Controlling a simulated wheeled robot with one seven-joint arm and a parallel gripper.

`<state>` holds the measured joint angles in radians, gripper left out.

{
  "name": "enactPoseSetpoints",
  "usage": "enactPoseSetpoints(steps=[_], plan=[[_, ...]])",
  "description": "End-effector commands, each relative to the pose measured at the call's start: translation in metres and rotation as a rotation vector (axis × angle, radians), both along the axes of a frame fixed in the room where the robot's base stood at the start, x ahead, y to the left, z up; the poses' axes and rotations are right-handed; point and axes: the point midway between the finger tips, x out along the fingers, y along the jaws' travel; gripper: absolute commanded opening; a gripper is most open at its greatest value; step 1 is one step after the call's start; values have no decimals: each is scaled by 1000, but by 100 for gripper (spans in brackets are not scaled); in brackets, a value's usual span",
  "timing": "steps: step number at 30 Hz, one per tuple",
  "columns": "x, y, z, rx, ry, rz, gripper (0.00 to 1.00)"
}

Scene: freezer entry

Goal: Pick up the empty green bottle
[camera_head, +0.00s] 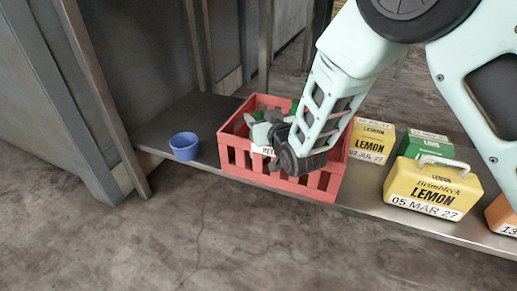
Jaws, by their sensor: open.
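A red slatted crate (233,163) stands on the low metal ledge. Green glass (294,106) shows inside it near the back, beside my arm. More small green and grey shapes show towards the crate's left side; I cannot tell which piece is the empty green bottle. My gripper (258,130) is over the crate's opening, at the end of the pale arm that comes in from the upper right. It is open. My wrist hides the crate's right middle part and much of its contents.
A blue cup (184,146) stands left of the crate. Right of it are yellow lemon boxes (371,141), a green lime box (421,145), a yellow lemon case with a handle (432,189) and an orange box (503,214). Metal posts and panels stand at the left. The front floor is clear.

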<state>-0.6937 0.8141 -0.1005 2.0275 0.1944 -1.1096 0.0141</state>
Motion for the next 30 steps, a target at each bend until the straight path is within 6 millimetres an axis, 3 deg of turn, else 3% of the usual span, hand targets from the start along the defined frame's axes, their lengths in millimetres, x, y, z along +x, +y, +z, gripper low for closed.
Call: enactPoseSetpoints(steps=[5, 13, 18, 19, 30], plan=[[18, 8, -5, 1, -2, 0, 52], [20, 9, -3, 0, -1, 0, 52], [20, 9, -3, 0, -1, 0, 4], [20, 9, -3, 0, -1, 0, 0], [20, 9, 2, 1, 0, 0, 0]])
